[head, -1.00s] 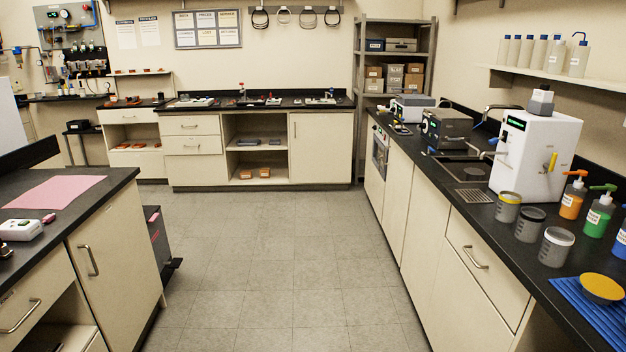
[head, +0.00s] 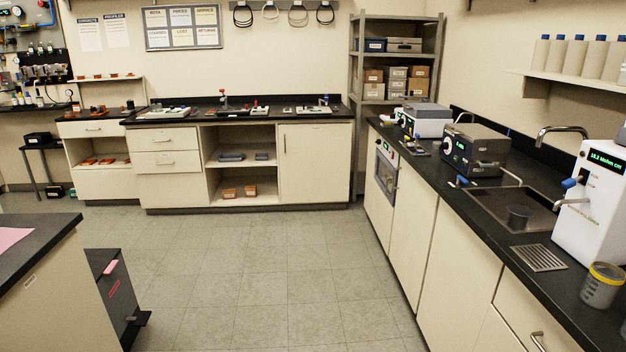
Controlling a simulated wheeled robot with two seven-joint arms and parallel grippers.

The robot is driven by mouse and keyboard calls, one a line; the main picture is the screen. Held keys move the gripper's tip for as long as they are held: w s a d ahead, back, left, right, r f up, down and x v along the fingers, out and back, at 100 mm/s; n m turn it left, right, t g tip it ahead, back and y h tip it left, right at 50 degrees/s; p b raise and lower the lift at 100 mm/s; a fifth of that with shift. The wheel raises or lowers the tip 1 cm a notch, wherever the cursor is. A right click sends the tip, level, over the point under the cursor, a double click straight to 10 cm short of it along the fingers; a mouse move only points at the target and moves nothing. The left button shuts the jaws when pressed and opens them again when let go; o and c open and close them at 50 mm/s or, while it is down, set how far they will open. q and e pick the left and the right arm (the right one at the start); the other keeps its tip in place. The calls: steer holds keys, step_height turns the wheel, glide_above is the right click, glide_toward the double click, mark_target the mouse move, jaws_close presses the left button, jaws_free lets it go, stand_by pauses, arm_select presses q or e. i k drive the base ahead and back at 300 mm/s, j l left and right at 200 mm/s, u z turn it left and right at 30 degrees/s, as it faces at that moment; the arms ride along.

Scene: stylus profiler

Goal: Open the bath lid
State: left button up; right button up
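Two boxy units stand on the right counter, and I cannot tell for certain which one is the bath. The farther unit (head: 427,121) is white with a grey top and a dark front panel. The nearer unit (head: 477,148) is dark grey with a lit green display and a knob on its front. The tops of both look closed at this distance. Neither of my grippers is in view.
A dark cart (head: 118,290) stands by the left bench (head: 45,280). The middle floor is clear.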

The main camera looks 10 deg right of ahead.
mark_target(475, 131)
steer(key=i+z, duration=0.2)
steer(key=i, duration=0.5)
steer(key=i+j+z, duration=0.1)
steer(key=i+z, duration=0.15)
steer(key=i, duration=0.45)
steer(key=i+z, duration=0.8)
steer(key=i+j+z, duration=0.6)
steer(key=i+z, duration=0.25)
steer(key=k, duration=0.1)
